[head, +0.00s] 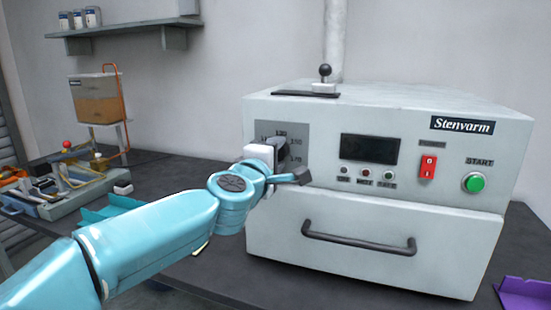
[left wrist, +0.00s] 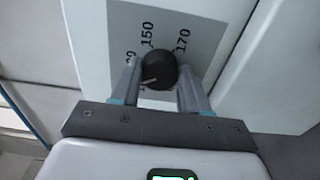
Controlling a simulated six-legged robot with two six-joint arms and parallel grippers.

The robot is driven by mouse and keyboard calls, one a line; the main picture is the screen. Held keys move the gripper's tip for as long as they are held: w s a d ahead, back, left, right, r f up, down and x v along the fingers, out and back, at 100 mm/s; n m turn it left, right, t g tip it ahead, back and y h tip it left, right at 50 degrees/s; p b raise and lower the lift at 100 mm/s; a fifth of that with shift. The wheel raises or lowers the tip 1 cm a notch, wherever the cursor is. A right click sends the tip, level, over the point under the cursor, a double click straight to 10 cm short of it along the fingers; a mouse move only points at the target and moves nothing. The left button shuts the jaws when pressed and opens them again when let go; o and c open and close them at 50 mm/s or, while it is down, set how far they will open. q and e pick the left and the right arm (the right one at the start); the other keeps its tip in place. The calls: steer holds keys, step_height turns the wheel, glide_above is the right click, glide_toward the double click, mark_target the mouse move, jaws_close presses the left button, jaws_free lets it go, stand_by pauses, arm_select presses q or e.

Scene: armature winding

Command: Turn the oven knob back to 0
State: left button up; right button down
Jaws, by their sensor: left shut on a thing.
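The oven (head: 375,190) is a pale box marked Stenvarm with a grey dial plate (head: 297,130) on the left of its front. The black round knob (left wrist: 159,67) shows in the left wrist view, with a short white mark on its lower left side. The numbers 150 and 170 are readable around it, and others are partly covered. My left gripper (left wrist: 158,82) has one finger on each side of the knob and is shut on it. In the head view my left wrist hides most of the knob and part of the dial. My right gripper is out of view.
The oven front also has a dark display (head: 370,148), a red switch (head: 428,167), a green start button (head: 474,182) and a drawer handle (head: 358,243). A purple tray (head: 525,293) lies at right. A teal tray (head: 110,211) and a winding device (head: 70,180) stand at left.

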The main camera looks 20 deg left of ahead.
arm_select(q)
steer(key=shift+n+b, duration=1.9)
steer(key=shift+n, duration=7)
steer(key=shift+r, duration=0.1)
steer(key=o, duration=1.1)
steer(key=shift+c, duration=0.2)
steer(key=shift+a, duration=0.1)
